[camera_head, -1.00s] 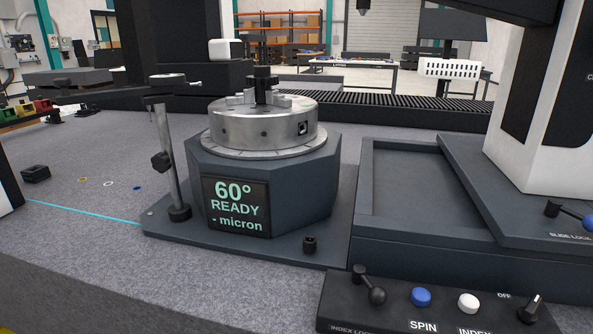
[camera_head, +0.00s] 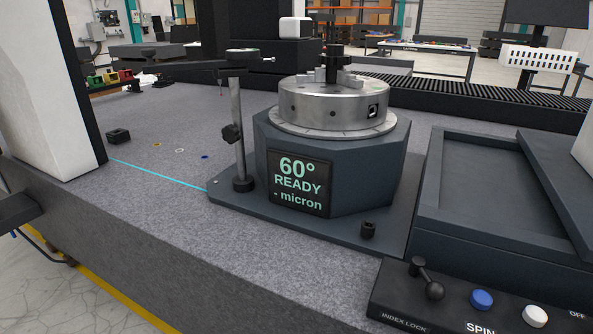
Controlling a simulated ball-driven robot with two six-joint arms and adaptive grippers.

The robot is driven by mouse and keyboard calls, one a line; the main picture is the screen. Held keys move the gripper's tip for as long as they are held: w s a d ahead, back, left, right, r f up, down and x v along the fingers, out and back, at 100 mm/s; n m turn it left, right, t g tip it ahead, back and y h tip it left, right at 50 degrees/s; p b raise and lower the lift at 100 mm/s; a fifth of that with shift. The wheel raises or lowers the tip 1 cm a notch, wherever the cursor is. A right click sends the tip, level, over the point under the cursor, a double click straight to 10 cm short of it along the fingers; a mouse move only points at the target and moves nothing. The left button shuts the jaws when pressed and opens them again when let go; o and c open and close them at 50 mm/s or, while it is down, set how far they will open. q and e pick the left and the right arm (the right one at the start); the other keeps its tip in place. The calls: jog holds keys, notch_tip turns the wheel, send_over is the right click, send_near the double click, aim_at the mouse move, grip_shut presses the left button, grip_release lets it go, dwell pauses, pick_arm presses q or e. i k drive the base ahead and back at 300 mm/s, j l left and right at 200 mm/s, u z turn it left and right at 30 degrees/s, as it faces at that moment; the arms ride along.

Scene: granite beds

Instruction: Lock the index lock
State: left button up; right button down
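The index lock (camera_head: 428,280) is a small black lever with a round ball knob. It stands at the left end of a dark control panel (camera_head: 390,307) at the bottom right, above the label "INDEX LOCK". Its ball end points down and to the right. The rotary table (camera_head: 330,160) behind it carries a round steel chuck (camera_head: 332,103). Its display (camera_head: 300,185) reads "60° READY - micron". Neither of my grippers shows in this view.
A blue SPIN button (camera_head: 481,299) and a white button (camera_head: 535,315) sit right of the lever. A stand with a post (camera_head: 239,130) rises left of the rotary table. A dark tray (camera_head: 475,190) lies to the right. The granite bed (camera_head: 170,215) is mostly clear at the front left.

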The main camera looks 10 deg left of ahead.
aim_at(435, 290)
jog(key=k+l+u, duration=0.1)
jog(key=l+u, duration=0.15)
jog(key=l, duration=0.2)
jog(key=k+l+u, duration=0.2)
jog(key=l, duration=0.2)
jog(key=l+u, duration=0.25)
jog(key=l, duration=0.15)
